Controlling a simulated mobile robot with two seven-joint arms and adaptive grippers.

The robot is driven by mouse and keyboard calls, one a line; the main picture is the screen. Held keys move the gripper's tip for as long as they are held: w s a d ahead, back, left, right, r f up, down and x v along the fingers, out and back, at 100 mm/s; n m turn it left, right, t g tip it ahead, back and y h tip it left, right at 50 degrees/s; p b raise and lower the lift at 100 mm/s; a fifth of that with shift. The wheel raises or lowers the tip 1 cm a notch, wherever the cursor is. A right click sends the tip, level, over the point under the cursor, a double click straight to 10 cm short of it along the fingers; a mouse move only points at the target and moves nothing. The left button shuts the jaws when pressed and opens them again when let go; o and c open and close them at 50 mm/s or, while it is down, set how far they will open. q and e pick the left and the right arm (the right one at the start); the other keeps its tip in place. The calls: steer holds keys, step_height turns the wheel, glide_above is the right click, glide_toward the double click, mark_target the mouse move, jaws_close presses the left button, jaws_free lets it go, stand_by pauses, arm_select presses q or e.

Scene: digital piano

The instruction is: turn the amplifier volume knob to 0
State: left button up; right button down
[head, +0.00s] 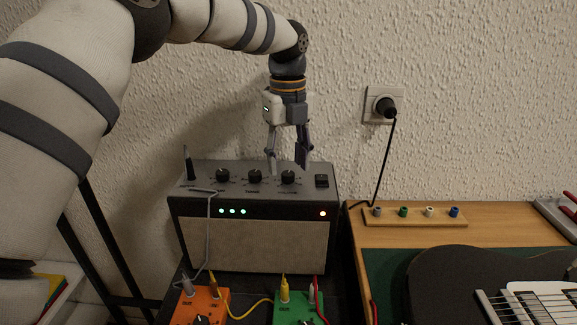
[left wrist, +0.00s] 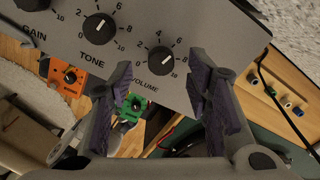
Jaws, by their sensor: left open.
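The amplifier (head: 255,240) is a black and grey box with a beige front, standing on a black surface. The dark volume knob (head: 288,177) is the rightmost of its three knobs, on the sloping top panel. In the left wrist view the volume knob (left wrist: 161,60) has a white pointer mark and a printed number scale; its exact reading is hard to tell. My left gripper (head: 287,165) points down over that knob, open and empty. In the left wrist view its fingers (left wrist: 162,88) lie on either side of the knob, apart from it. My right gripper is not in view.
The tone knob (head: 255,176) and gain knob (head: 222,175) are left of the volume knob; a switch (head: 321,180) is close on its right. A grey cable (head: 209,230) hangs down the front. Orange (head: 200,307) and green (head: 298,307) pedals stand before the amplifier.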

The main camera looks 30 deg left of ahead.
arm_select(q)
steer(key=shift+f, duration=1.15)
jaws_close()
steer(key=shift+r+n, duration=0.1)
steer(key=shift+n, duration=0.2)
